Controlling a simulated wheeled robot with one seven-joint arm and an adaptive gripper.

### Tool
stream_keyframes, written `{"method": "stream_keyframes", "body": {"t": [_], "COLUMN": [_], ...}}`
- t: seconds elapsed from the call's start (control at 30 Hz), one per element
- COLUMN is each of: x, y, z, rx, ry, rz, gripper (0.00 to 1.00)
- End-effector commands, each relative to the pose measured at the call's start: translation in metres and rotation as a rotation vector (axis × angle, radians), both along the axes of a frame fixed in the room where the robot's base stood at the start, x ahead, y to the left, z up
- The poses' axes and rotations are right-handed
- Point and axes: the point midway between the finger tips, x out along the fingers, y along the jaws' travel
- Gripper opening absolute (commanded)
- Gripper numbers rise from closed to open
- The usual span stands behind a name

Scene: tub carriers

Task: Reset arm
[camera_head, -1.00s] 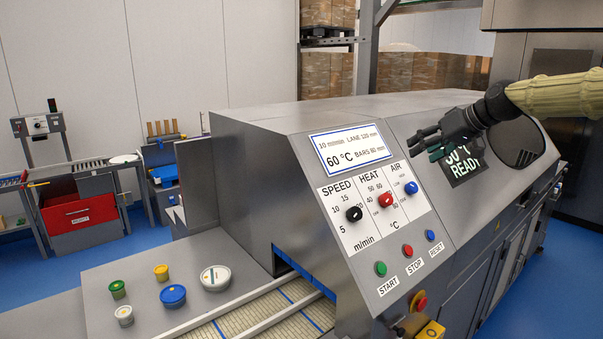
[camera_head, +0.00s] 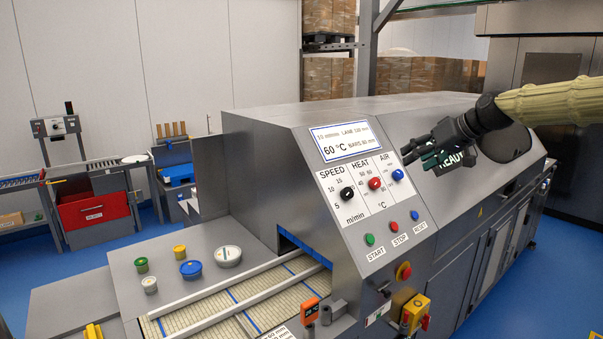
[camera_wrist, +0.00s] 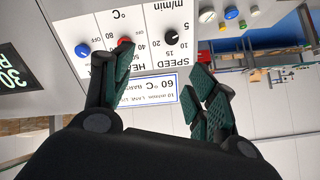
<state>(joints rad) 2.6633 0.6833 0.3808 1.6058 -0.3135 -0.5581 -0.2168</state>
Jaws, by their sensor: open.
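My gripper (camera_head: 420,152) is open and empty, raised in front of the machine's sloped front at the right of the head view. It partly covers the dark READY display (camera_head: 458,163). In the wrist view my gripper (camera_wrist: 165,85) has its green-padded fingers spread apart, with the control panel beyond them. The panel (camera_head: 362,188) carries a black SPEED knob (camera_head: 347,194), a red HEAT knob (camera_head: 375,184) and a blue AIR knob (camera_head: 397,175). The fingers appear apart from the knobs, though the exact gap is hard to tell.
A conveyor belt (camera_head: 235,300) runs into the machine. Buttons (camera_head: 393,226) and a yellow switch box (camera_head: 415,310) sit below the panel. Blue floor is open at left.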

Motion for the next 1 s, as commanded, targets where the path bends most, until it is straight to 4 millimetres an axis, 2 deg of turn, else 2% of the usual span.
{"method": "stream_keyframes", "body": {"t": [0.03, 0.37, 0.47, 0.57, 0.7, 0.77, 1.0], "x": [0.000, -0.006, -0.008, -0.013, -0.032, -0.043, -0.105], "y": [0.001, 0.022, 0.035, 0.053, 0.077, 0.085, 0.109], "z": [-0.012, -0.085, -0.122, -0.170, -0.248, -0.280, -0.401], "rx": [-0.003, -0.011, -0.017, -0.023, -0.040, -0.044, -0.077], "ry": [0.011, 0.069, 0.101, 0.142, 0.208, 0.236, 0.345], "rz": [-0.004, -0.023, -0.028, -0.036, -0.050, -0.059, -0.099], "gripper": [0.58, 0.58, 0.58, 0.58, 0.58, 0.58, 0.58]}}
